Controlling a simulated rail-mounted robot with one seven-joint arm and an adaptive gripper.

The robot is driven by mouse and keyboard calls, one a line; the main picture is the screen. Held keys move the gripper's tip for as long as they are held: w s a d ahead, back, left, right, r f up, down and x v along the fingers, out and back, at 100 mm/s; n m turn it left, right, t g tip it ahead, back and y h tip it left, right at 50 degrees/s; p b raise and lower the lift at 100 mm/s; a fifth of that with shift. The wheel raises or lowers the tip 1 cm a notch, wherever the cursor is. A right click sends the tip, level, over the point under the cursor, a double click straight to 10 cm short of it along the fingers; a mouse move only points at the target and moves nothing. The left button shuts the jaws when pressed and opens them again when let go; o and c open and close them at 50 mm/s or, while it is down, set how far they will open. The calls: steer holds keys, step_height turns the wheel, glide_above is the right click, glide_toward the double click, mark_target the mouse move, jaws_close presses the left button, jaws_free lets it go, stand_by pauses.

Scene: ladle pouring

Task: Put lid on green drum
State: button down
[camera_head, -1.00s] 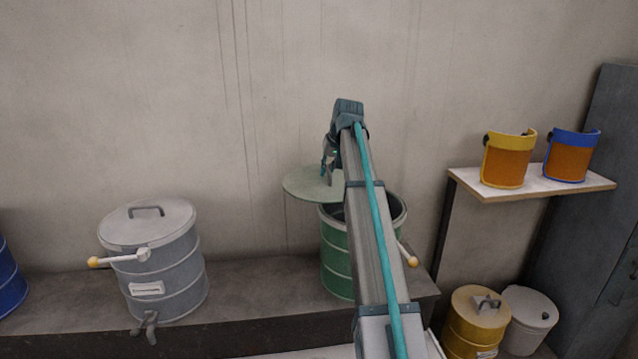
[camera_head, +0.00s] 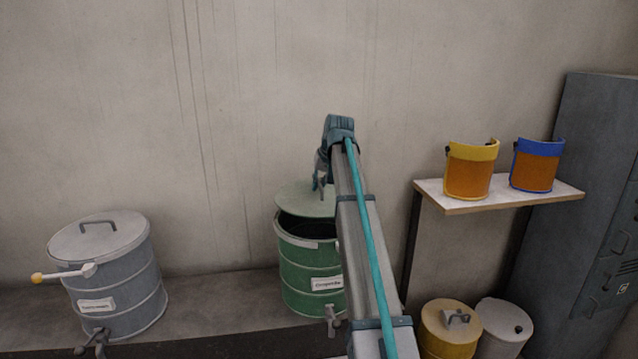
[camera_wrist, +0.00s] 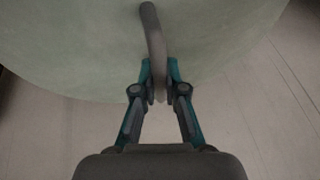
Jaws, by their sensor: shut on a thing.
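The green drum (camera_head: 300,272) stands on the ledge in the middle of the head view, its dark opening partly showing. The pale green lid (camera_head: 303,199) is above the drum's back rim, with a gap at the front; whether it touches the rim I cannot tell. My gripper (camera_head: 319,188) is over the lid and partly hidden by my arm. In the wrist view, my gripper (camera_wrist: 160,92) is shut on the lid's curved grey handle (camera_wrist: 153,35), and the lid (camera_wrist: 75,50) fills the upper part. My arm hides the drum's right side.
A grey lidded drum (camera_head: 112,275) with a yellow-tipped lever stands at left on the ledge (camera_head: 215,300). At right, a shelf (camera_head: 500,198) holds a yellow face shield (camera_head: 468,172) and a blue one (camera_head: 536,165). Below it stand a yellow drum (camera_head: 447,330) and a white one (camera_head: 503,325).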

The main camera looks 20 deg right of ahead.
steer(key=shift+f+b, duration=1.1)
steer(key=shift+f, duration=2.05)
steer(key=shift+f, duration=0.45)
steer(key=c, duration=1.2)
jaws_free()
steer(key=shift+o, duration=0.2)
steer(key=shift+s+r, duration=0.1)
